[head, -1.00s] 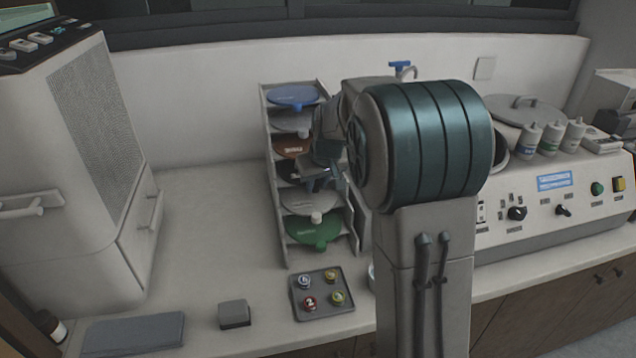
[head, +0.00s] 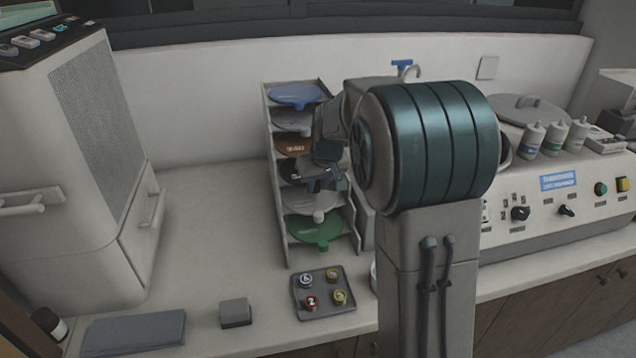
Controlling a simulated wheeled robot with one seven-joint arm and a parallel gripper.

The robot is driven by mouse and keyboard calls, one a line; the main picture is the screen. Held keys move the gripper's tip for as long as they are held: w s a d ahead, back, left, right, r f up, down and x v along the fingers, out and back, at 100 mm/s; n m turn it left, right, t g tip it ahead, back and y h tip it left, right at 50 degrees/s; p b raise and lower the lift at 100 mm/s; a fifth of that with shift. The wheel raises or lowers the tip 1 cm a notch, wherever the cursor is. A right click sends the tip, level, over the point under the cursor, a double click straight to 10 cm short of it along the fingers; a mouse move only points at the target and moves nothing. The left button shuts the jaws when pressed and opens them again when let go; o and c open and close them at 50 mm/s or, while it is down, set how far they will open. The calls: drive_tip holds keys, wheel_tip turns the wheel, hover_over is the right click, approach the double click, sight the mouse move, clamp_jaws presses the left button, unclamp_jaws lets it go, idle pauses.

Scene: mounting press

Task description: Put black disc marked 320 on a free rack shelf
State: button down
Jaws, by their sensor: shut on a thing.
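The rack (head: 282,230) stands upright on the counter against the back wall, with coloured discs on its shelves. From the top I see a blue disc (head: 295,95), a grey disc (head: 291,119), a brown disc (head: 291,146), a dark disc (head: 289,170), a light grey disc (head: 308,202) and a green disc (head: 314,228). My gripper (head: 318,180) is at the front of the dark disc's shelf, shut on the black disc, whose body sits within that shelf space. My wrist hides its right part, and no marking on it is readable.
A grey tray (head: 297,311) with several numbered round pieces lies in front of the rack. A small grey block (head: 235,313) and a flat grey pad (head: 135,330) lie to its left. The machine with buttons (head: 535,215) stands at right. Counter left of the rack is clear.

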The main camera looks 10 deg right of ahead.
idle(0.7)
drive_tip(key=c, duration=1.1)
unclamp_jaws()
drive_tip(key=shift+c, duration=0.2)
drive_tip(key=v, duration=1.3)
drive_tip(key=shift+r+b, duration=0.35)
drive_tip(key=shift+r, duration=0.05)
drive_tip(key=shift+s, duration=0.1)
drive_tip(key=s+f, duration=0.4)
drive_tip(key=s, duration=0.4)
drive_tip(key=s+a+f+m+g, duration=0.1)
drive_tip(key=s+f, duration=0.3)
drive_tip(key=s, duration=0.5)
drive_tip(key=s+f+m, duration=0.1)
drive_tip(key=s+f, duration=0.3)
drive_tip(key=s, duration=0.4)
drive_tip(key=shift+s+f+g+h, duration=0.2)
drive_tip(key=shift+f+g+h, duration=0.05)
drive_tip(key=shift+g+h, duration=0.15)
